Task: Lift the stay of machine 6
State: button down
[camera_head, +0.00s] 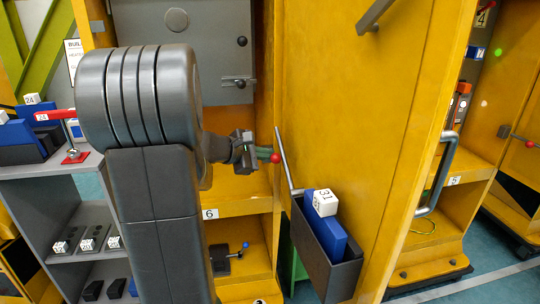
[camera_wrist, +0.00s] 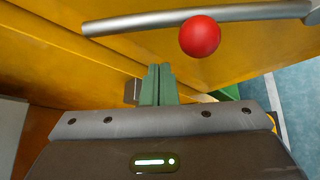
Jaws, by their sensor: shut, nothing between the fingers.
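Machine 6 is the yellow cabinet with the "6" label (camera_head: 210,213). A grey metal rod with a red ball (camera_head: 275,158), likely the stay, stands slightly tilted beside its large yellow panel. In the wrist view the rod (camera_wrist: 130,23) runs across the top, with the red ball (camera_wrist: 200,36) on it. My gripper (camera_head: 266,154) is just left of the ball in the head view. Its green fingers (camera_wrist: 158,72) are shut and empty, below and left of the ball in the wrist view. Whether they touch the rod or ball cannot be told. The rod's lower mounting is unclear.
A dark bin (camera_head: 325,260) with a blue block and a white numbered cube hangs on the yellow panel (camera_head: 350,110). A blue-knobbed lever (camera_head: 236,253) sits on the lower shelf. A grey shelf unit (camera_head: 85,220) stands left. My arm hides part of the cabinet.

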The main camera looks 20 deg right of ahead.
aim_at(279, 160)
jog(key=p+v, duration=0.2)
jog(key=v, duration=0.8)
jog(key=shift+r, duration=0.1)
jog(key=d+p, duration=0.1)
jog(key=d, duration=0.8)
jog(key=shift+s+d+f, duration=0.2)
jog(key=shift+s+f, duration=0.05)
jog(key=shift+f, duration=0.2)
